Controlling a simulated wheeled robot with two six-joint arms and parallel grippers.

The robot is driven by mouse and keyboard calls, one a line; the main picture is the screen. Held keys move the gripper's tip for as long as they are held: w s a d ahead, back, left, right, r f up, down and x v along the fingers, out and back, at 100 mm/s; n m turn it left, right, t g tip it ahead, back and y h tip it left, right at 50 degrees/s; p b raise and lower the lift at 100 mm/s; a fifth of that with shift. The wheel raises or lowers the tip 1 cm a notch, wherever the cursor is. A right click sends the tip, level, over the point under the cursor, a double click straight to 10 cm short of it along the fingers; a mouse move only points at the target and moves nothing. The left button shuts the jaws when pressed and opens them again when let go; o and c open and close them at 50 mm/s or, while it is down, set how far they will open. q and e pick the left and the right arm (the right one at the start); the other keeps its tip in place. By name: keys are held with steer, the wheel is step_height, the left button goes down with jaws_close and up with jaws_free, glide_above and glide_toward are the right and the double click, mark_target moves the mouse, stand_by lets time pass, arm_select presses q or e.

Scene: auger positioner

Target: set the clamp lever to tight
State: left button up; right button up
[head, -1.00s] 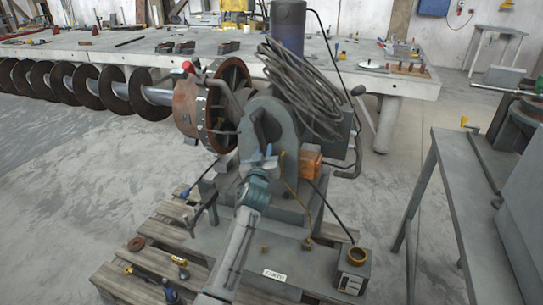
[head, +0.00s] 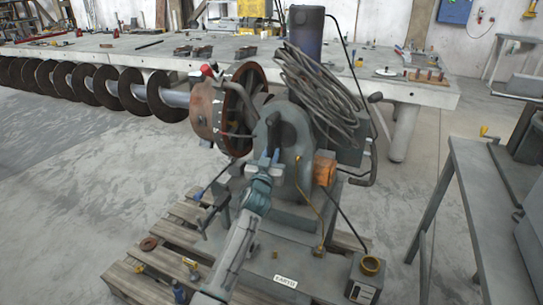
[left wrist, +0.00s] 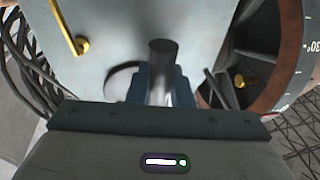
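My left gripper (head: 268,161) is at the front of the grey rounded housing (head: 291,133) in the head view. In the left wrist view its blue fingers (left wrist: 163,88) stand on both sides of a dark round-ended lever (left wrist: 163,58) and appear shut on it. I take this for the clamp lever; its lower part is hidden by the gripper, and no tight or loose marking is readable. The rust-edged dial ring (left wrist: 290,60) with a scale is just right of the fingers. My right gripper is in neither view.
A red-knobbed lever (head: 208,70) stands by the ring at the left. A cable coil (head: 318,90) hangs over the machine.

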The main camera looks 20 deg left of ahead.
arm_select(q)
steer(key=o, duration=0.4)
steer(key=shift+a, duration=0.15)
steer(key=shift+s, duration=0.1)
steer(key=shift+s+f, duration=0.15)
steer(key=shift+s, duration=0.15)
steer(key=v, duration=1)
steer(key=shift+b, duration=0.3)
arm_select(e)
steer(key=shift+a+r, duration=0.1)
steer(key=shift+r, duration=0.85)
